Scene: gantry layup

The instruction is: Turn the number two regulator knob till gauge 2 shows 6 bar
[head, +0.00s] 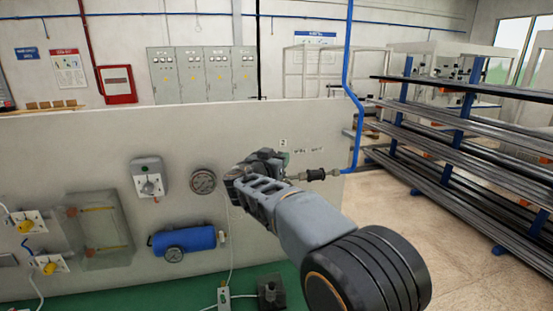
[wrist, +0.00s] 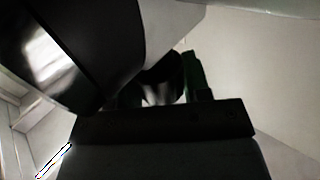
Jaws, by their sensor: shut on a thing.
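My gripper (head: 262,163) reaches in from the lower right to the pale panel, just below a small "2" label (head: 284,142). It is shut on a dark rounded thing, apparently the regulator knob (wrist: 160,90), seen between the fingers in the dim wrist view. My gripper hides most of the knob in the head view.
A grey box (head: 150,177) is further left. A blue pipe (head: 358,130) runs down at the panel's right end. Bar racks (head: 460,140) stand right, with clear floor before them.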

